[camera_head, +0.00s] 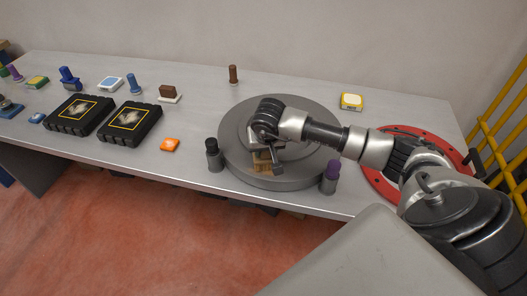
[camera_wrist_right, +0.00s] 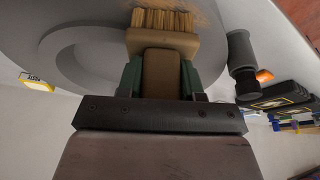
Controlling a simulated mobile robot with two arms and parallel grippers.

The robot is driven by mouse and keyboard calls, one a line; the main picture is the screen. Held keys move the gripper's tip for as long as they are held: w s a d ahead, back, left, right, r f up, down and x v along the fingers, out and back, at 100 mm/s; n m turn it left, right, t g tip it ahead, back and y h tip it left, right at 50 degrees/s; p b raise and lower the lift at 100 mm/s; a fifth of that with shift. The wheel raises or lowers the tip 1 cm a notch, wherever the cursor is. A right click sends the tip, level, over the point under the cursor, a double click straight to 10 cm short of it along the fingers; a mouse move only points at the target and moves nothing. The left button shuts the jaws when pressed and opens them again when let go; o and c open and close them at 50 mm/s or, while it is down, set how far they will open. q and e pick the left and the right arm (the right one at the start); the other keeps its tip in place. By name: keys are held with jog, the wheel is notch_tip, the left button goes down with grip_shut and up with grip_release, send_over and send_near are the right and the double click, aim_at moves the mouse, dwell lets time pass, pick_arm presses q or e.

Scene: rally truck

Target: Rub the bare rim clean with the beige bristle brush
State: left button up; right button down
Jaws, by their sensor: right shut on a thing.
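The bare rim (camera_head: 238,150) is a wide grey disc with a raised round centre, lying flat on the table. It also fills the upper part of the right wrist view (camera_wrist_right: 40,35). My right gripper (camera_head: 264,150) is over the rim's front part. In the right wrist view my right gripper (camera_wrist_right: 160,78) is shut on the handle block of the beige bristle brush (camera_wrist_right: 160,42). The bristles point at the rim, with a brownish patch (camera_wrist_right: 200,14) beside them. I cannot tell whether they touch it. My left gripper is out of view.
A dark-capped cylinder (camera_head: 213,156) and a purple-capped one (camera_head: 330,178) stand close at the rim's front. A red ring (camera_head: 378,185) lies right, partly under my arm. Two black cases (camera_head: 130,122), an orange block (camera_head: 170,145) and several brushes lie left. Yellow bars (camera_head: 505,125) stand right.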

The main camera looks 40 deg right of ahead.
aim_at(267, 166)
jog(key=shift+s+d, duration=0.55)
jog(key=shift+d, duration=0.2)
jog(key=shift+s+a, duration=1.3)
jog(key=shift+a, duration=0.25)
notch_tip(267, 166, up, 6)
jog(key=p, duration=0.2)
jog(key=shift+p, duration=0.4)
jog(key=shift+r+p, duration=0.55)
jog(key=shift+r, duration=0.9)
